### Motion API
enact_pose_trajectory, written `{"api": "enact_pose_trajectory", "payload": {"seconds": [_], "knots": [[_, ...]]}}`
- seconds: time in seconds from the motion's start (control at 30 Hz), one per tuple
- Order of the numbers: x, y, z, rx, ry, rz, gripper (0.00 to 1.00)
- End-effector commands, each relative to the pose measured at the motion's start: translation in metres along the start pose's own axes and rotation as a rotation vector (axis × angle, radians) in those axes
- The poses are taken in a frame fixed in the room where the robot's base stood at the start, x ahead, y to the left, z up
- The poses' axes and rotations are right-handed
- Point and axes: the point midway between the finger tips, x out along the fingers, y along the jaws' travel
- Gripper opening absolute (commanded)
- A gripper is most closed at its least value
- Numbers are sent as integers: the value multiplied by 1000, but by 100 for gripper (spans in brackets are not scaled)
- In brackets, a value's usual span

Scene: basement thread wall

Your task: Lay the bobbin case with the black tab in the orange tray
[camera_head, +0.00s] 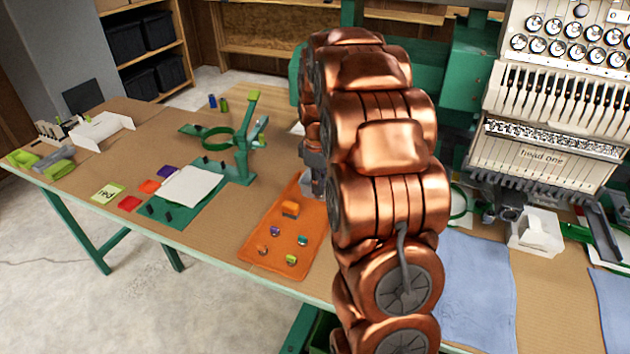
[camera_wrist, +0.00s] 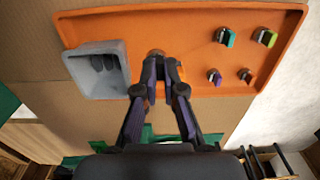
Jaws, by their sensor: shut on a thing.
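The orange tray (camera_head: 258,225) lies flat on the workbench, and it also shows in the wrist view (camera_wrist: 190,20). Bobbin cases with teal (camera_wrist: 226,36), green (camera_wrist: 265,37), purple (camera_wrist: 214,76) and orange-brown (camera_wrist: 245,74) tabs lie in it. My gripper (camera_wrist: 161,66) is over the tray, between the grey bin and these cases. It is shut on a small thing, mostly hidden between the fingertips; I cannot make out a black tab. In the head view my arm covers most of the gripper.
A green hoop stand (camera_head: 243,150) is behind left; blue cloth (camera_head: 475,290) lies right.

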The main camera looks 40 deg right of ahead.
Motion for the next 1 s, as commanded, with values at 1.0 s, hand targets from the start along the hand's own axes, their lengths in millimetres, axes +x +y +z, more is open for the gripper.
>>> {"api": "enact_pose_trajectory", "payload": {"seconds": [1.0], "knots": [[67, 1, 0, -1, 0, 2, 0]]}}
